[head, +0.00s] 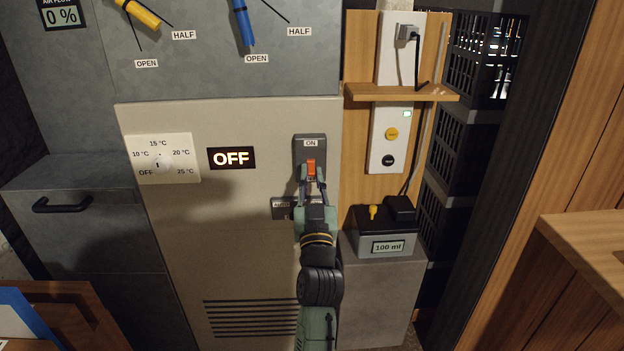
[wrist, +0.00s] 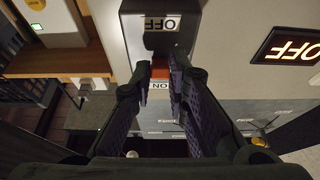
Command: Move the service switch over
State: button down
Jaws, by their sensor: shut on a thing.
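The service switch (head: 303,150) is a dark grey plate on the pale cabinet front, with an ON label at its top in the head view. Its orange lever (head: 311,166) sits just below that label. My gripper (head: 313,180) is shut on the lever from the front. In the wrist view, which is upside down, the orange lever (wrist: 160,72) shows between the fingertips (wrist: 162,76), close to the ON label (wrist: 161,86). The OFF label (wrist: 160,24) is at the other end of the plate. A lit display (head: 231,158) beside the switch reads OFF.
A temperature dial (head: 159,163) is at the left. Yellow (head: 140,13) and blue (head: 243,22) handles are above. A wooden shelf (head: 400,92), a button box (head: 389,140) and a grey box marked 100 (head: 384,235) stand close on the right.

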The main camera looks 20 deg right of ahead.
aim_at(311, 162)
jog(key=shift+r+p, duration=0.2)
jog(key=shift+p, duration=0.2)
jog(key=r+g+p, duration=0.1)
jog(key=p, duration=0.3)
jog(key=r+g+p, duration=0.1)
jog(key=p, duration=0.3)
jog(key=shift+s+y, duration=0.15)
jog(key=shift+y, duration=0.15)
jog(key=g+p, duration=0.1)
jog(key=p, duration=0.1)
jog(key=g+p, duration=0.1)
jog(key=p, duration=0.2)
jog(key=shift+r+g+y, duration=0.3)
jog(key=shift+r+y, duration=0.1)
jog(key=shift+r+g+y+p, duration=0.25)
jog(key=shift+g+y+p, duration=0.05)
jog(key=shift+g+p, duration=0.85)
jog(key=shift+w+r+g+y, duration=0.2)
jog(key=shift+r+g+y, duration=0.1)
jog(key=shift+g, duration=0.8)
jog(key=shift+w+r+g+y, duration=0.15)
jog(key=shift+r+g+y, duration=0.15)
jog(key=shift+g, duration=0.75)
jog(key=c, duration=1.6)
grip_release()
jog(key=shift+f, duration=0.1)
